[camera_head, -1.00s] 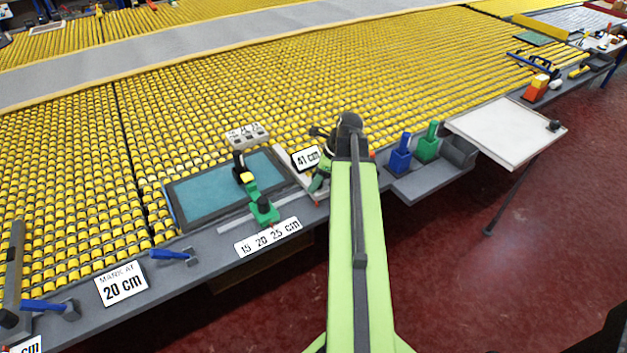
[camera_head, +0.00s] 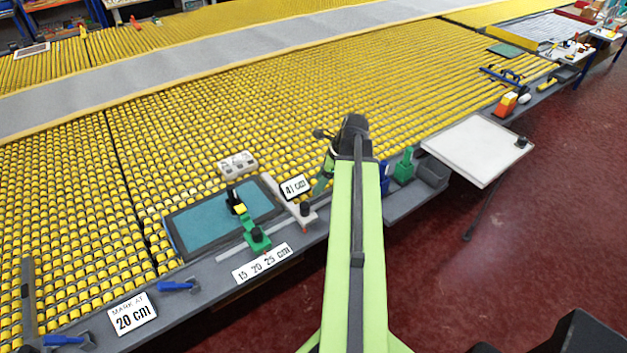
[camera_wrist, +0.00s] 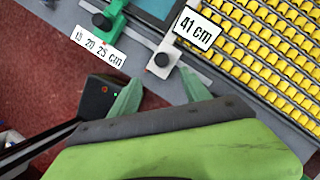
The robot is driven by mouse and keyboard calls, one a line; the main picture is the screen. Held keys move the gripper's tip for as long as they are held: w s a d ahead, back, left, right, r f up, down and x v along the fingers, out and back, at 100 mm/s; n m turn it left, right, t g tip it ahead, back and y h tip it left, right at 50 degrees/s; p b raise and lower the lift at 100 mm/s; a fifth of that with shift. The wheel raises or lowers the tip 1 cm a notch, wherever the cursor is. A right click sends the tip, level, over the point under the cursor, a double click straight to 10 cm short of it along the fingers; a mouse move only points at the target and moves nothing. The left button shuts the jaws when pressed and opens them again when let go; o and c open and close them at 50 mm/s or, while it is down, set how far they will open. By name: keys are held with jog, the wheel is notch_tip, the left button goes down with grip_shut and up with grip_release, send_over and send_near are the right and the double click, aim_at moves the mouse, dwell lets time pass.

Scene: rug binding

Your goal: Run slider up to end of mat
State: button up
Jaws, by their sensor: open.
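A teal mat (camera_head: 205,224) in a dark frame lies on the near edge of the yellow roller table. A green slider (camera_head: 257,238) with a dark knob sits on a pale rail in front of it, by the 15 20 25 cm label; it also shows in the wrist view (camera_wrist: 112,14). A white slider-like bar with a black knob (camera_head: 306,212) stands at the mat's right end, by the 41 cm sign (camera_head: 295,187). In the wrist view, my gripper (camera_wrist: 160,92) is open and empty, its fingertips just short of the white bar's knob (camera_wrist: 162,59). In the head view, my arm partly hides the gripper.
Blue and green handled tools (camera_head: 404,166) stand in a grey holder right of my arm. A white side table (camera_head: 478,148) juts out further right. Red floor (camera_head: 540,220) is open at right.

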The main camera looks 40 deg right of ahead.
jog(key=shift+p+v, duration=0.35)
jog(key=shift+v, duration=0.55)
